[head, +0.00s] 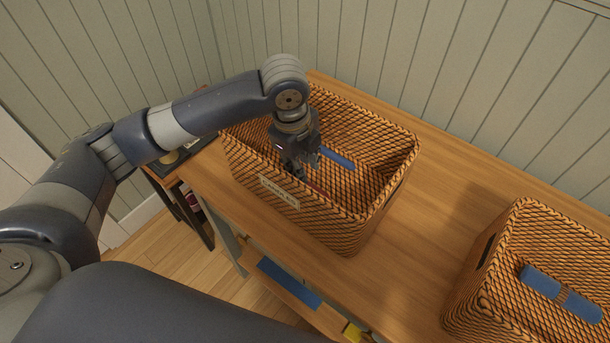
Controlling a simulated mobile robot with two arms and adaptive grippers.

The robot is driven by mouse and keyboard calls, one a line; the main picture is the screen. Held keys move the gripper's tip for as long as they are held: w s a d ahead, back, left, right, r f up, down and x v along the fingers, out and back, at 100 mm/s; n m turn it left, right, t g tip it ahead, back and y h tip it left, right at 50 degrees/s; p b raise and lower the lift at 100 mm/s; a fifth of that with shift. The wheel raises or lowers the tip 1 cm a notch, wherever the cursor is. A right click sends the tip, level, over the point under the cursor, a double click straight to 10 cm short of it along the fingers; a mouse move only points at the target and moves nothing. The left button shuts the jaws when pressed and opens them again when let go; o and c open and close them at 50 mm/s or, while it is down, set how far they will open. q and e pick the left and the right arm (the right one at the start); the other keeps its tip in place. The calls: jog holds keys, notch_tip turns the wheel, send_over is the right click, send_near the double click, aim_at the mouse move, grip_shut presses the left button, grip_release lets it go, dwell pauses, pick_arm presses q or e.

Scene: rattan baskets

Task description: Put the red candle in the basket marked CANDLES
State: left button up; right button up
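The left rattan basket (360,223) stands on the wooden table and has a pale label (280,191) on its front wall. The label's writing is too small to read surely. My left gripper (301,173) points down inside this basket, behind the front wall. Its fingertips are mostly hidden by the rim, so whether it is open or shut does not show. A faint reddish patch shows low beside the fingers, but I cannot tell whether it is the red candle. My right gripper is not in view.
A blue item (337,158) lies inside the left basket. A second rattan basket (487,290) at the lower right holds blue items (541,281). The wooden tabletop (410,255) between the baskets is clear. A plank wall stands behind.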

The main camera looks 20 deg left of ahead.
pick_arm(q)
jog(key=shift+s+a+r, duration=0.1)
jog(key=shift+s+r, duration=0.05)
jog(key=shift+r, duration=0.9)
jog(key=shift+s+r, duration=0.15)
jog(key=shift+r, duration=0.9)
